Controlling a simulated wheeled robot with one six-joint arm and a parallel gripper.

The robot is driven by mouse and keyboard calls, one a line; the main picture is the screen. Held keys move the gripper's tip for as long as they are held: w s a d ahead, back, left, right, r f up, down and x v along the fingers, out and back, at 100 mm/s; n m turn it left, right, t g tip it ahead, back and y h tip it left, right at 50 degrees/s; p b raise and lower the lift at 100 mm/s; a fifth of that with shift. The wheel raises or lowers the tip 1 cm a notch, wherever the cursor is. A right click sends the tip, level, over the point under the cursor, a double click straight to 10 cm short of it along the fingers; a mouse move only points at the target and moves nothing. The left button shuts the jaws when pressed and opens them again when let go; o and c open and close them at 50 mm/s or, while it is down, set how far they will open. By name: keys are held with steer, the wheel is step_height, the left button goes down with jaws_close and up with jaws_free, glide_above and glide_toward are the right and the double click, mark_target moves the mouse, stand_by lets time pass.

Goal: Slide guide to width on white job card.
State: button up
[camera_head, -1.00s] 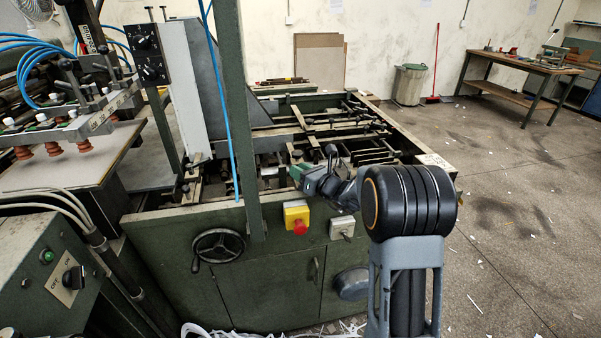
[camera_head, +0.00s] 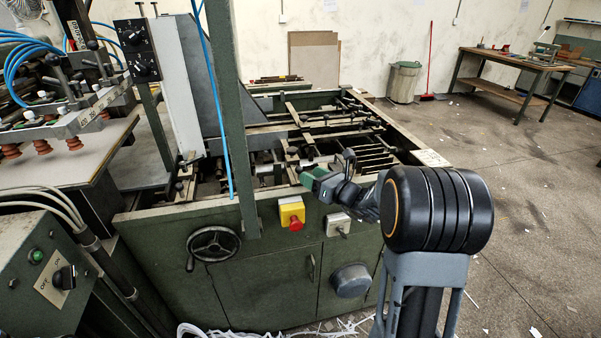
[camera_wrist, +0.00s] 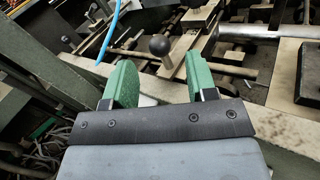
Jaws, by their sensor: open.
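My gripper (camera_head: 314,178) is over the near edge of the green feeder (camera_head: 270,255), by its bed of bars. In the wrist view its two green fingers (camera_wrist: 160,66) are apart, with nothing held between them. A black ball knob (camera_wrist: 160,45) on a thin stem appears between and just beyond the fingertips; touching cannot be seen. It stands among metal bars, and I cannot tell for certain which bar it belongs to. A small white card with marks (camera_head: 432,158) lies on the feeder's right corner; its writing is too small to read.
A green post (camera_head: 231,120) and blue hose (camera_head: 213,95) rise left of my gripper. A red stop button on a yellow box (camera_head: 292,213) and a handwheel (camera_head: 215,245) are on the front. Open floor (camera_head: 510,200) lies to the right.

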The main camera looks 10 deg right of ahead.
steer(key=v, duration=0.6)
steer(key=shift+s+d, duration=0.2)
steer(key=shift+s, duration=0.05)
steer(key=s+a+f+n+g+h, duration=0.1)
steer(key=s+a+f+n+g, duration=0.25)
steer(key=s+n+g, duration=0.35)
steer(key=s+a+f+n+g+h, duration=0.1)
steer(key=s+a+f+n+g, duration=0.3)
steer(key=n, duration=0.5)
steer(key=s+r+n+h, duration=0.2)
steer(key=s+n+h, duration=0.2)
steer(key=n, duration=0.3)
steer(key=s+r+n+h+p, duration=0.1)
steer(key=s+r+n+h, duration=0.2)
steer(key=n, duration=0.5)
steer(key=shift+s+d+r+n+h, duration=0.3)
steer(key=shift+s+d+h, duration=0.15)
steer(key=shift+s, duration=0.75)
